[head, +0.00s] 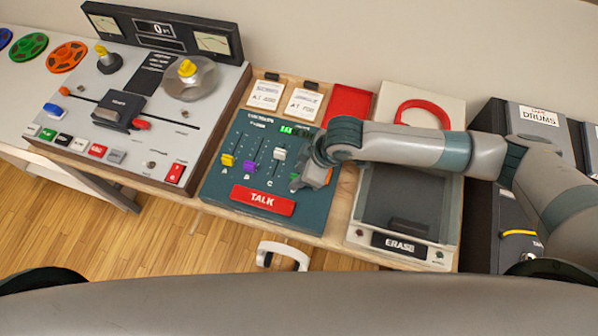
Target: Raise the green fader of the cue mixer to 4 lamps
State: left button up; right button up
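The cue mixer (217,189) is a teal panel with a red TALK bar at its front. Its yellow fader (228,160), purple fader (250,168) and white fader (279,154) show at different heights. A small row of green lamps (292,130) is lit near its top; I cannot count them reliably. My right gripper (303,184) is low over the right side of the panel, pointing down. A tiny green patch shows at its fingertips, perhaps the green fader; the rest is hidden. Whether the fingers are open or shut is unclear. My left gripper is out of view.
A tape machine (215,110) with a yellow-knobbed reel stands to the left. An eraser box (400,210) marked ERASE is to the right, under my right arm. Two white cards (304,104) and a red tray (347,104) lie behind the mixer. A dark DRUMS box (538,122) is far right.

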grip_shut()
jog(key=w, duration=0.2)
jog(key=w+d, duration=0.1)
jog(key=w, duration=0.2)
jog(key=w+d, duration=0.1)
jog(key=w, duration=0.1)
jog(key=shift+w+d, duration=0.2)
jog(key=shift+w, duration=0.2)
grip_release()
jog(key=shift+r, duration=0.1)
jog(key=b+v, duration=0.3)
jog(key=v, duration=1.4)
jog(key=shift+b, duration=0.4)
jog(key=shift+s+d+r, duration=0.1)
